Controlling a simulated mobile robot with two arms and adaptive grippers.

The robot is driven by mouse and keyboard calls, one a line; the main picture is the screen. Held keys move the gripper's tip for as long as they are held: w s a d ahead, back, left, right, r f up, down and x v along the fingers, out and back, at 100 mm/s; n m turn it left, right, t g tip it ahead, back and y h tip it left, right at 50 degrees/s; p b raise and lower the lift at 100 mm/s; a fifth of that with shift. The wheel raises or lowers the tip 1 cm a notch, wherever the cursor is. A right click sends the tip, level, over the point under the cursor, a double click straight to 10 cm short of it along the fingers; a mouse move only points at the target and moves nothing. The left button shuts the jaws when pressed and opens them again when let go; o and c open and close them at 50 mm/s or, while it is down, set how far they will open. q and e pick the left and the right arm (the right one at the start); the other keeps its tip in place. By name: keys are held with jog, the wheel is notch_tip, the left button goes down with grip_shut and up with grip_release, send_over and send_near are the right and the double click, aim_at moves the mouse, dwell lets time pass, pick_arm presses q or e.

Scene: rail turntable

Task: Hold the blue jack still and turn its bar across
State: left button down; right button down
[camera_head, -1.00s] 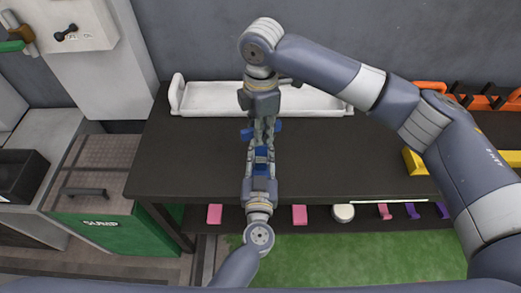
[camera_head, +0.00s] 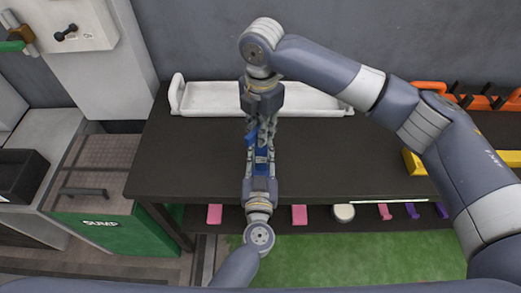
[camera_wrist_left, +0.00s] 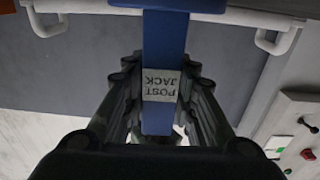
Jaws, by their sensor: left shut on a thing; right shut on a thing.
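The blue jack (camera_head: 261,155) stands over the dark bench, mostly hidden between my two grippers. In the left wrist view its blue post (camera_wrist_left: 165,35) carries a label reading "POST JACK" and sits between my left fingers. My left gripper (camera_head: 261,163) reaches in from the near side and is shut on the jack's post. My right gripper (camera_head: 263,130) comes down from the far side and is shut on the jack's bar. A blue end of the bar (camera_head: 250,138) shows left of the right fingers. The rest of the bar is largely hidden.
A long white tray (camera_head: 210,97) lies at the back of the bench (camera_head: 190,160). Orange racks (camera_head: 480,102) and a yellow piece (camera_head: 412,162) are on the right. Pink blocks (camera_head: 299,214) and other small parts sit on the lower shelf. The bench's left part is clear.

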jog(key=shift+n, duration=1.6)
jog(key=shift+n, duration=1.6)
jog(key=shift+n, duration=0.8)
jog(key=shift+c, duration=2)
grip_release()
